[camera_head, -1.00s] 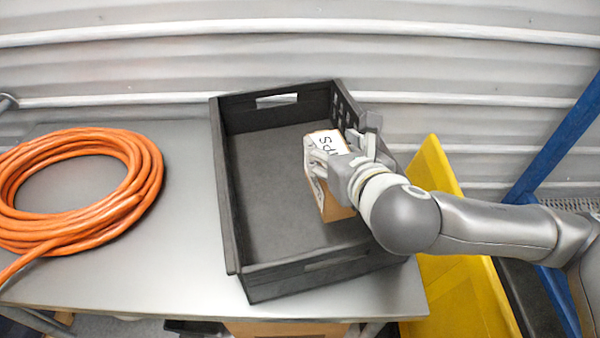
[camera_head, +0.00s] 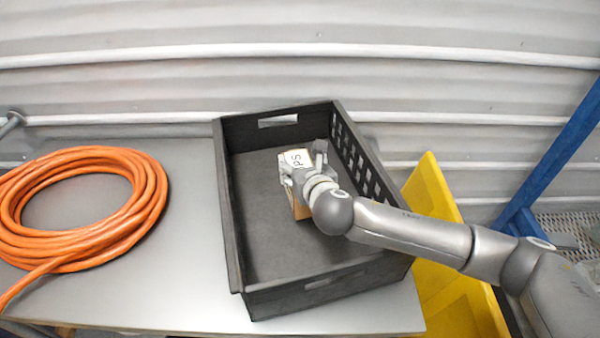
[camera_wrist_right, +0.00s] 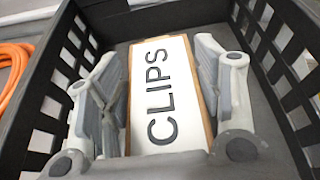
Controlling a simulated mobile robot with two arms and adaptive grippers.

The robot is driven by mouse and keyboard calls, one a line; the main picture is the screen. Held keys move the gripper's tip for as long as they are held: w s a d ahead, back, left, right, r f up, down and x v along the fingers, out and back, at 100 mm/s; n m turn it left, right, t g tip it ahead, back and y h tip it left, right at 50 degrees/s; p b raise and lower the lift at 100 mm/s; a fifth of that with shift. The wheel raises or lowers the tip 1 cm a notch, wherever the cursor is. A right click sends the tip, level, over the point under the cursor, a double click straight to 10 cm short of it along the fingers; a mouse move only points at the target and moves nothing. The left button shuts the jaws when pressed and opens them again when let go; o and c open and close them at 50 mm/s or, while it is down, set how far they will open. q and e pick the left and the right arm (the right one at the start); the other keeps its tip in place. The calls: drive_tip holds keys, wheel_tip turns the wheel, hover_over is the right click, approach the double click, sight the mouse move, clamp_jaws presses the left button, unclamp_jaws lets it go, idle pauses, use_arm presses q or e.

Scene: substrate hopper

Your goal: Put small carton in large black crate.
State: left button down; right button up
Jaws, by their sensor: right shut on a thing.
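The small carton (camera_head: 297,158) is brown cardboard with a white label. In the right wrist view the carton (camera_wrist_right: 160,92) reads "CLIPS" and sits between the two fingers. My right gripper (camera_head: 299,170) is shut on it, inside the walls of the large black crate (camera_head: 265,240); the crate (camera_wrist_right: 45,75) also surrounds it in the right wrist view. I cannot tell whether the carton's underside touches the crate floor. My arm hides part of the carton and the crate's right side. My left gripper is not in view.
The crate stands on a grey metal table (camera_head: 180,270). A coiled orange hose (camera_head: 150,205) lies to its left. A yellow bin (camera_head: 432,185) and a blue post (camera_head: 560,140) are at the right. A corrugated wall is behind. The crate's floor around the carton is bare.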

drive_tip(key=shift+w+a+f, duration=0.1)
drive_tip(key=shift+w+f, duration=0.1)
wheel_tip(320, 180, down, 2)
drive_tip(key=shift+f+p, duration=0.1)
drive_tip(key=shift+p, duration=0.45)
drive_tip(key=shift+f, duration=0.55)
drive_tip(key=o, duration=1.5)
drive_tip(key=shift+f, duration=0.1)
drive_tip(key=shift+o, duration=0.2)
drive_tip(key=b+v, duration=0.1)
drive_tip(key=v, duration=1.1)
drive_tip(key=shift+b, duration=0.3)
drive_tip(key=shift+w, duration=0.1)
